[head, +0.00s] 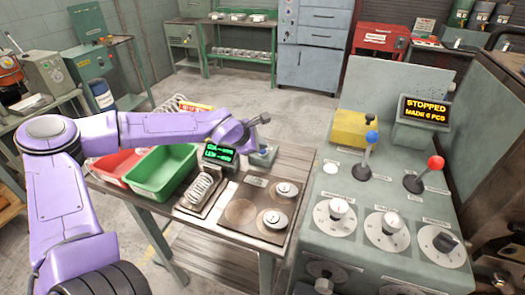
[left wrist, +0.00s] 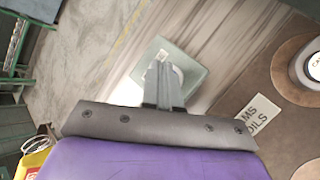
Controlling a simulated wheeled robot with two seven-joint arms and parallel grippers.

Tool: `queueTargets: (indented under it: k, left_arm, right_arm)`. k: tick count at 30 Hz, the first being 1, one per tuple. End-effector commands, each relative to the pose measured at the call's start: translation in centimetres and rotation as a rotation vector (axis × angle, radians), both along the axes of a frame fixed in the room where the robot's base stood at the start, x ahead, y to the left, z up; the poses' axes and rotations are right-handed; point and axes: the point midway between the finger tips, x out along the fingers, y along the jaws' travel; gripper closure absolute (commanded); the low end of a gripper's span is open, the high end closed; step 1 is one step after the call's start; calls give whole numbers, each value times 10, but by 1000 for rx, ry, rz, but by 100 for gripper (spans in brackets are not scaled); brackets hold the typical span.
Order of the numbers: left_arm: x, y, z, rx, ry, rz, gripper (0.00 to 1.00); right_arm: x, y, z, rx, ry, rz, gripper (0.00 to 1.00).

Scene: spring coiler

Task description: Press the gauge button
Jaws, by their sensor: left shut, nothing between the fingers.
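The gauge display (head: 220,153) is a dark screen with green text on the wooden bench (head: 310,160). A small grey-green box (head: 264,155) stands just right of it. In the left wrist view the box (left wrist: 198,62) has a pale round button (left wrist: 179,74) on top, partly hidden by my fingers. My left gripper (head: 255,146) is shut and empty, with its fingers over the box. In the left wrist view the fingertips (left wrist: 163,62) overlap the button's left side; I cannot tell whether they touch it. My right gripper is not in view.
A green bin (head: 163,174) and a red bin (head: 113,168) stand left of the display. A spring (head: 203,186) lies in front of it. Round weights (head: 275,219) sit on a brown board (head: 252,190). The control console (head: 345,185) with knobs and levers stands to the right.

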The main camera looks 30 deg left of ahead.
Motion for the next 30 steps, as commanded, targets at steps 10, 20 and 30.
queueTargets:
  k: [10, 20, 30]
  left_arm:
    - [0, 0, -5, 1, 0, 0, 100]
    - [0, 0, -7, 0, 1, 0, 100]
    - [0, 0, 1, 0, 1, 0, 100]
  right_arm:
    - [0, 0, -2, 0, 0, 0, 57]
    - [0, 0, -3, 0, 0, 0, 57]
    - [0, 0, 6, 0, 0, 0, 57]
